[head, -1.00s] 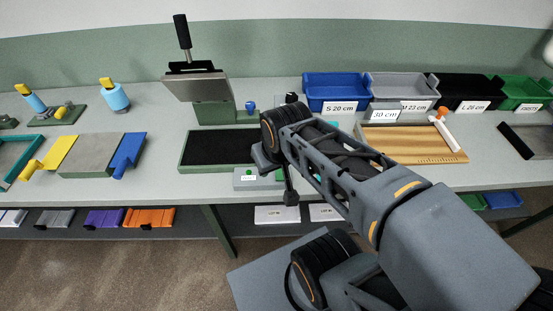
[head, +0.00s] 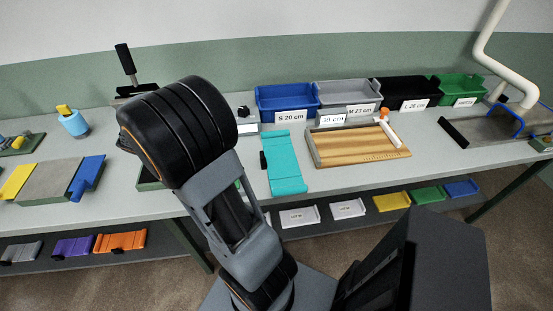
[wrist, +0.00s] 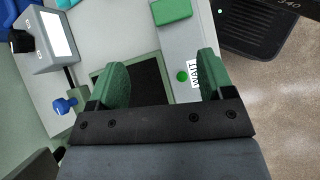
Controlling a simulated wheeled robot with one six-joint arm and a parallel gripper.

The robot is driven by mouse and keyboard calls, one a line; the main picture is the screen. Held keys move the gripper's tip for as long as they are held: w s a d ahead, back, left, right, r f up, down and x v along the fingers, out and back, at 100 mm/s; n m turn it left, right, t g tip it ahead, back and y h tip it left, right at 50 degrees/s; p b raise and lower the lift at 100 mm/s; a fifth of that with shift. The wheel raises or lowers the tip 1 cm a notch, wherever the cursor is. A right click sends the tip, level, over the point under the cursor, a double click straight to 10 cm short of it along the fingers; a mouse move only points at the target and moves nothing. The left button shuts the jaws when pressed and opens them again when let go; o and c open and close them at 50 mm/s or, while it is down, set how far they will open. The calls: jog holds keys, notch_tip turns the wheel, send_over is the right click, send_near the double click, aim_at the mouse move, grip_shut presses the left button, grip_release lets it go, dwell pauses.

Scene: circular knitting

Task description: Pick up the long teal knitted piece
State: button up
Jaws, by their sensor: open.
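The long teal knitted piece (head: 285,165) lies on the bench in the head view, lengthwise from back to front, right of my arm. A small dark piece shows at its left edge. My gripper (wrist: 160,76) shows in the wrist view as two green fingers, open and wide apart with nothing between them. It is above a black pad (wrist: 150,78) and a grey box with a green button and a WAIT label (wrist: 195,74). The teal piece is not seen in the wrist view. In the head view my arm hides the gripper.
Behind the teal piece stand blue (head: 287,99), grey (head: 347,94), black (head: 407,92) and green (head: 458,88) bins. A wooden measuring board (head: 357,145) lies to its right with a white-and-orange tool (head: 388,124). The press (head: 135,88) is partly hidden by my arm.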

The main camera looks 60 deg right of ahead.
aim_at(262, 157)
jog(key=d+f+g, duration=0.1)
jog(key=d, duration=0.2)
jog(key=d+f+n+g+h, duration=0.1)
jog(key=d+g, duration=0.1)
jog(key=d, duration=0.1)
jog(key=d+f+n+g+h, duration=0.1)
jog(key=d, duration=0.2)
jog(key=shift+w+g+p, duration=0.15)
jog(key=shift+g+p, duration=0.15)
jog(key=shift+p, duration=0.1)
jog(key=shift+n, duration=0.3)
jog(key=p+x, duration=0.1)
jog(key=x, duration=0.6)
jog(key=shift+s+d, duration=0.2)
jog(key=shift+d, duration=0.15)
jog(key=shift+p+x, duration=0.9)
jog(key=shift+x, duration=2.2)
jog(key=shift+s+a, duration=0.1)
jog(key=shift+c, duration=0.4)
jog(key=shift+r, duration=0.1)
jog(key=c, duration=0.9)
